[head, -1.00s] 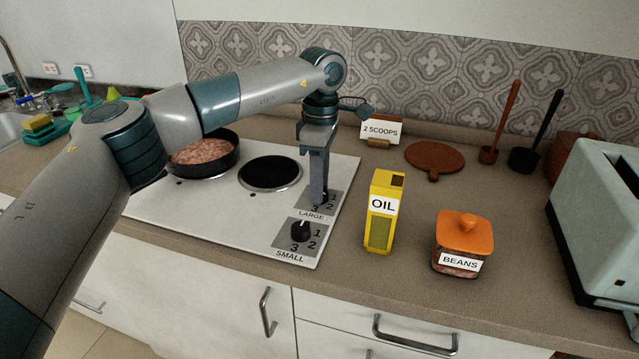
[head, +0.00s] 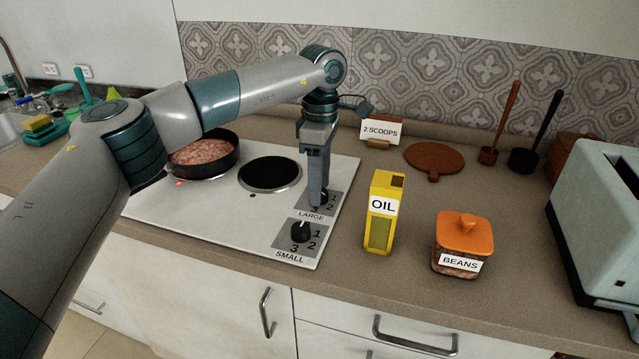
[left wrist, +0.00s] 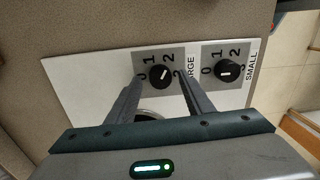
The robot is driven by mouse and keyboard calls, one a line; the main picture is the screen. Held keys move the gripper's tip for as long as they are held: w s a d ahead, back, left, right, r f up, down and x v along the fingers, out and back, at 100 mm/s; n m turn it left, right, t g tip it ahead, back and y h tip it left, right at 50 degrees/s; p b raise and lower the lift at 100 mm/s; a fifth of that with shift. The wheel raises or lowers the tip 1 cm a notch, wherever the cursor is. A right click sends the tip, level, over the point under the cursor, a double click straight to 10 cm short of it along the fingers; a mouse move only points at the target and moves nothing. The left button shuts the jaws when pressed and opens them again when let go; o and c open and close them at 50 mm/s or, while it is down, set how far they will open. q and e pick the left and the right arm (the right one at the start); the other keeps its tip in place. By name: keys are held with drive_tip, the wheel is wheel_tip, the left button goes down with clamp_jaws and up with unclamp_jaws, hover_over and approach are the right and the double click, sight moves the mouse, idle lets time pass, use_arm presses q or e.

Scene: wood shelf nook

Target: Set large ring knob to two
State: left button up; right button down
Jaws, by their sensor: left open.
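The large ring knob (left wrist: 160,76) is black with a white mark, on a grey plate numbered 0 to 3. In the left wrist view its mark lies toward the 2 and 3 side; I cannot tell the exact number. My left gripper (left wrist: 160,82) is open, with one finger on each side of this knob; I cannot tell whether they touch it. In the head view the left gripper (head: 317,197) points down at the LARGE plate and largely hides the knob. The small ring knob (head: 302,232) is beside it, nearer the counter's front. My right gripper is not in view.
A pan of food (head: 203,155) sits on the left of the white hob (head: 215,210), with a red light lit in front of it. A bare black ring (head: 270,173) is beside it. A yellow oil box (head: 380,230) and a beans jar (head: 463,235) stand right of the hob.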

use_arm(q)
wheel_tip(320, 180, up, 17)
drive_tip(key=w, duration=0.1)
drive_tip(key=shift+d, duration=0.15)
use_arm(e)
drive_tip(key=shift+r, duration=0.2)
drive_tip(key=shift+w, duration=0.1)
